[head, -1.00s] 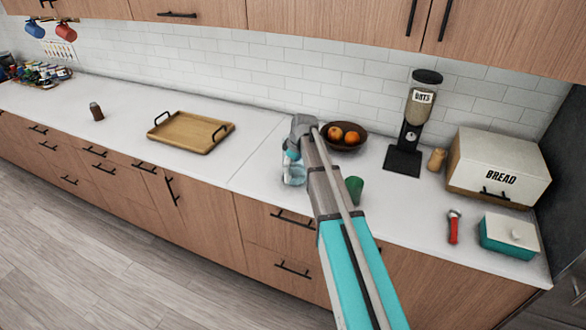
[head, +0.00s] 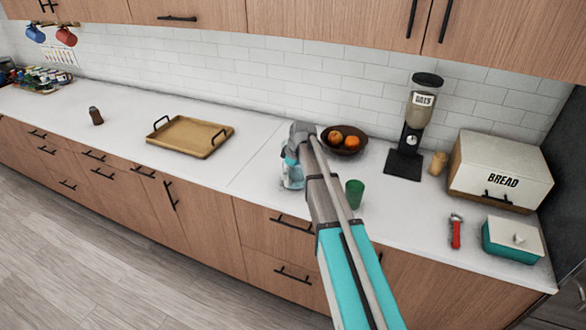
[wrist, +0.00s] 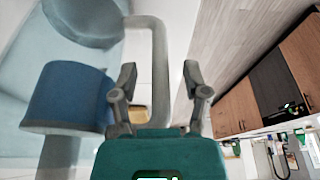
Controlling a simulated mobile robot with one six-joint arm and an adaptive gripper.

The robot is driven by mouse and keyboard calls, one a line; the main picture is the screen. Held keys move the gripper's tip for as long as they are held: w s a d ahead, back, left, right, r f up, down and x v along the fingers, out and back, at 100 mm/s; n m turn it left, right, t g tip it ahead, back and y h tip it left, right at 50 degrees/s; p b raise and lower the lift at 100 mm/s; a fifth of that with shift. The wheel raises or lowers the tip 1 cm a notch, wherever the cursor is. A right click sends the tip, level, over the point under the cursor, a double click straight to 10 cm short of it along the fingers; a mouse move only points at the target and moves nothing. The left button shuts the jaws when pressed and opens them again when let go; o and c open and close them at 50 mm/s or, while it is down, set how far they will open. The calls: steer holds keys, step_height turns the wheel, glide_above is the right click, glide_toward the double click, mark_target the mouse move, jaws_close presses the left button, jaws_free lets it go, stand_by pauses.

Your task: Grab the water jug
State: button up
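The water jug (head: 292,176) stands on the counter, a clear bluish vessel partly hidden behind my wrist in the head view. In the wrist view the jug (wrist: 68,97) fills the left side, with a blue band-like part and a grey handle (wrist: 160,60) on its right. My gripper (wrist: 160,80) is open, with its two fingers apart on either side of the handle. Gaps show between the handle and both fingers. In the head view the fingers are hard to make out beside the jug.
A green cup (head: 354,193) stands just right of my arm. A fruit bowl (head: 344,146) is behind it, and a wooden tray (head: 189,137) lies to the left. The oats dispenser (head: 411,135), bread box (head: 500,171) and teal container (head: 513,239) are to the right.

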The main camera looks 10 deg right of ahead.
jaws_close()
steer(key=shift+r+p, duration=0.45)
stand_by(0.5)
steer(key=shift+r+p, duration=1.2)
steer(key=s+r+p, duration=0.9)
steer(key=s, duration=0.4)
steer(key=shift+s+r+p, duration=0.3)
steer(key=shift+s+p, duration=0.05)
steer(key=shift+s+d, duration=0.1)
stand_by(0.7)
